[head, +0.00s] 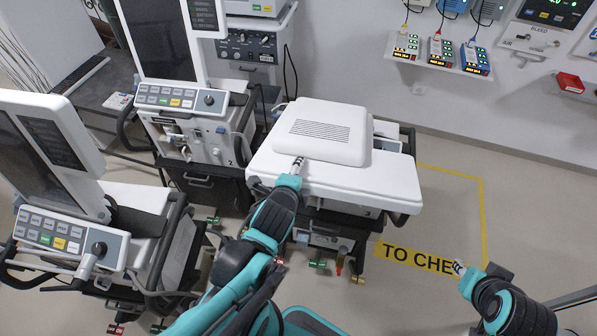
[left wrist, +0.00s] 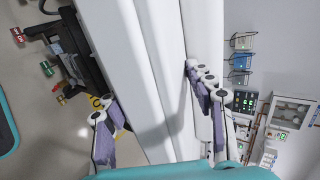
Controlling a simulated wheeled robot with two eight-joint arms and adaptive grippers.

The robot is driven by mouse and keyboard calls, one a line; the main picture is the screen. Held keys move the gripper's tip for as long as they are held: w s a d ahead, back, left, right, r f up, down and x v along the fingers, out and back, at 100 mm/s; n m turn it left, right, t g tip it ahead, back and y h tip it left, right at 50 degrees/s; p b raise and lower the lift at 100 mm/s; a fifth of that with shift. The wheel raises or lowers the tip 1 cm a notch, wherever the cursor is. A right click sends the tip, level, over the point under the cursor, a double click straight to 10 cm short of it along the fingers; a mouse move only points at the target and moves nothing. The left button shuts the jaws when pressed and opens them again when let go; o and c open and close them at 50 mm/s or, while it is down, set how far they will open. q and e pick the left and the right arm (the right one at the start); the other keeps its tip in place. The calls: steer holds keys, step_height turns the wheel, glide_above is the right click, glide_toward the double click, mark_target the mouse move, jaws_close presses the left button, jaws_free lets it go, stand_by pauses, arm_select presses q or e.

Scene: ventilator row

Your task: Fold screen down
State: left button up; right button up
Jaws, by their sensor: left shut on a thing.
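In the left wrist view the fingers of my left gripper (left wrist: 148,92) stand on either side of white casing (left wrist: 155,50); the exact contact is hidden. My right gripper (head: 459,268) is apart, over the floor at the lower right, with nothing seen in it; its finger gap is too small to judge.
Two ventilators with upright screens stand to the left, one near (head: 60,150) and one farther back (head: 165,40). Pumps (head: 440,52) sit on a wall shelf. A yellow-marked floor area (head: 440,215) at the right is clear.

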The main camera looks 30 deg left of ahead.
arm_select(q)
steer(key=shift+f, duration=0.25)
steer(key=o, duration=1.4)
steer(key=shift+w+a, duration=0.1)
steer(key=shift+w, duration=0.1)
steer(key=shift+r, duration=5.05)
steer(key=shift+s, duration=0.1)
